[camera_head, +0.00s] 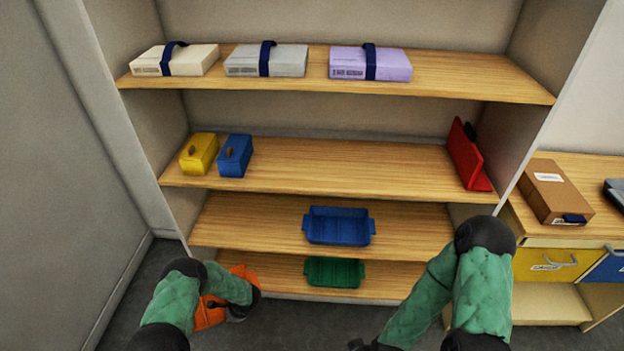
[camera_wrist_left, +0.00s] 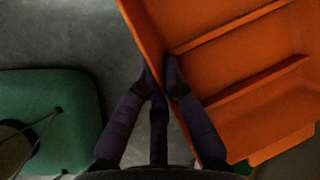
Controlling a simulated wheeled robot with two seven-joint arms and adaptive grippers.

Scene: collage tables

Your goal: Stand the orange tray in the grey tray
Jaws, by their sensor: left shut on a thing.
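The orange tray (camera_head: 208,316) is low at the left, in front of the shelf, partly hidden behind my left arm. In the left wrist view the orange tray (camera_wrist_left: 245,60) fills the upper right, with ribs on its surface. My left gripper (camera_head: 238,310) is shut on its edge; the fingers (camera_wrist_left: 160,75) pinch the rim in the wrist view. My right gripper (camera_head: 362,346) is at the bottom edge, mostly cut off, and its jaws cannot be made out. A dark grey object (camera_head: 616,192) is cut off at the right edge; I cannot tell whether it is the grey tray.
A blue tray (camera_head: 338,226) and a green tray (camera_head: 334,272) lie on the lower shelves. Yellow (camera_head: 198,154) and blue (camera_head: 235,156) boxes and a leaning red item (camera_head: 468,158) share the shelf above. A cardboard box (camera_head: 556,190) lies on the side cabinet.

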